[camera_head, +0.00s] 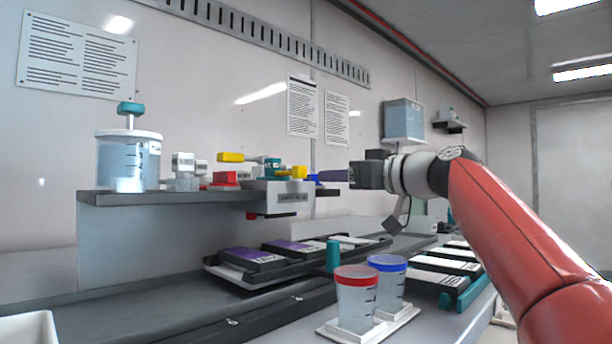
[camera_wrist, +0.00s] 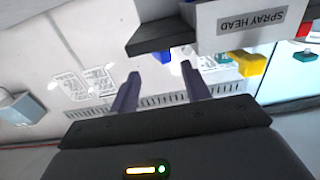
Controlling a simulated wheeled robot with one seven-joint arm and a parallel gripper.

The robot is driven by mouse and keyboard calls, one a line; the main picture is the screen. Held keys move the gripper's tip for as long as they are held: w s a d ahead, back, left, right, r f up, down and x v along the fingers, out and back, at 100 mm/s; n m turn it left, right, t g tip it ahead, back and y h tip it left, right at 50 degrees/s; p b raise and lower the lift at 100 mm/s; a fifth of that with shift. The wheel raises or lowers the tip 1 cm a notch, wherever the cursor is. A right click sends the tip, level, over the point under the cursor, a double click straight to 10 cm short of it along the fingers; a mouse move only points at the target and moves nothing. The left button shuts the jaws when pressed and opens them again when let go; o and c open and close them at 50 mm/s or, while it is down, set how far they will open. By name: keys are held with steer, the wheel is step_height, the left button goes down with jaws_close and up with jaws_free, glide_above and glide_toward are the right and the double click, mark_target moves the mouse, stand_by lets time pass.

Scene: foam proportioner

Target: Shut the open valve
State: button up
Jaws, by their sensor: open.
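Several small valves with coloured handles stand on a wall shelf in the head view: a yellow handle (camera_head: 231,157), a red handle (camera_head: 225,178), a teal one (camera_head: 271,164) and a second yellow handle (camera_head: 293,172). I cannot tell which valve is open. My gripper (camera_head: 328,176) is to the right of the valves, pointing left toward the shelf's right end. In the wrist view, my gripper (camera_wrist: 160,70) has its two purple fingers apart with nothing between them.
A clear tank (camera_head: 127,160) with a teal knob stands on the dark shelf (camera_head: 130,198). Below are a black tray (camera_head: 240,277) with purple-topped boxes, a red-rimmed cup (camera_head: 356,295) and a blue-rimmed cup (camera_head: 390,280). The label plate and shelf edge lie close to my fingers.

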steer(key=p+x, duration=0.2)
steer(key=x, duration=0.3)
steer(key=shift+a+r, duration=0.1)
steer(key=shift+r, duration=0.1)
steer(key=shift+w+a+f+p, duration=0.15)
steer(key=shift+w+a+p, duration=0.15)
steer(key=shift+w+a, duration=0.15)
